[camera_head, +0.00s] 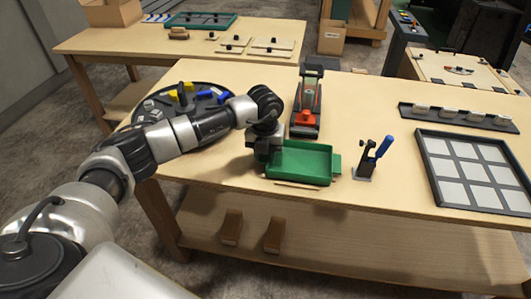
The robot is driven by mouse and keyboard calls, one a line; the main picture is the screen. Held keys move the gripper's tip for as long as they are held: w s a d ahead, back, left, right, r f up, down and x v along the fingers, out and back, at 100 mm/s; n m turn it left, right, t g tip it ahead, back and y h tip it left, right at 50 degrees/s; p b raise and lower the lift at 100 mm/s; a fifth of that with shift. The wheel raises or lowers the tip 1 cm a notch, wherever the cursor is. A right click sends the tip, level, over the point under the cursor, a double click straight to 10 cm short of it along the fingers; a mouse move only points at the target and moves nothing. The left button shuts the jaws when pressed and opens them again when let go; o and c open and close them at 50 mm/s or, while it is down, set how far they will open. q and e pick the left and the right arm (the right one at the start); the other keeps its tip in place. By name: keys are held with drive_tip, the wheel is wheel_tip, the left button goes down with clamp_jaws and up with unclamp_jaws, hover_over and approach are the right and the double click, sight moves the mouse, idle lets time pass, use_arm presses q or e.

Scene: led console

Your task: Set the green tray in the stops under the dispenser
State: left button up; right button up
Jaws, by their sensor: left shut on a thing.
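The green tray (303,161) is shallow and empty and sits over the front part of the wooden table, roughly level. My left gripper (267,153) is shut on the tray's left end. I cannot tell whether the tray touches the tabletop. A red and black upright device (306,104), which looks like the dispenser, stands just behind the tray. Any stops under it cannot be made out from here. My right gripper is not in view.
A blue-handled clamp (373,161) stands right of the tray. A dark frame of pale squares (428,157) and a black strip with several blocks (458,116) lie farther right. A round dark tray (140,117) of coloured parts is behind my left arm.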

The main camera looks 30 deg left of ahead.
use_arm(q)
drive_tip(key=shift+f, duration=0.2)
drive_tip(key=o, duration=1)
drive_tip(key=shift+o, duration=0.2)
wheel_tip(320, 180, up, 11)
drive_tip(key=b, duration=0.1)
drive_tip(key=shift+a, duration=0.1)
